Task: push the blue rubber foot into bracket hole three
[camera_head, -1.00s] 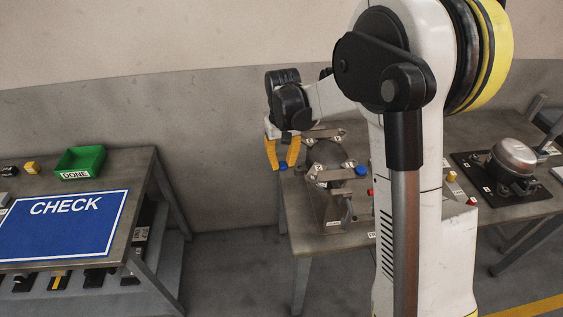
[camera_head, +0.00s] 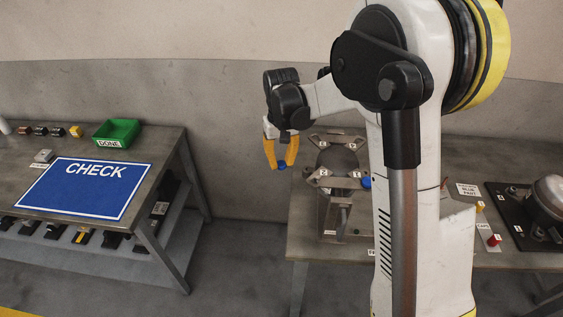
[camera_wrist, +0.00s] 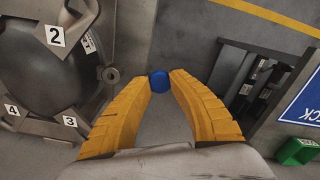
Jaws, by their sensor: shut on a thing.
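My gripper (camera_head: 280,157) has yellow fingers. They are shut on a blue rubber foot (camera_wrist: 159,81), held at the fingertips, and a bit of it shows below them in the head view (camera_head: 281,167). The foot is in the air left of the dark compressor (camera_head: 338,160) and its metal bracket (camera_head: 340,181). In the wrist view, the bracket has tags 2 (camera_wrist: 55,35), 3 (camera_wrist: 69,121) and 4 (camera_wrist: 12,110). A round eye (camera_wrist: 110,75) of the bracket is left of the foot, apart from it. I cannot see hole three clearly. Another blue foot (camera_head: 366,182) sits at tag 1.
The left table holds a blue CHECK mat (camera_head: 85,188), a green DONE bin (camera_head: 117,134) and several small parts. A gap of floor (camera_head: 245,235) separates the tables. Another compressor (camera_head: 549,194) stands on the right on a black plate.

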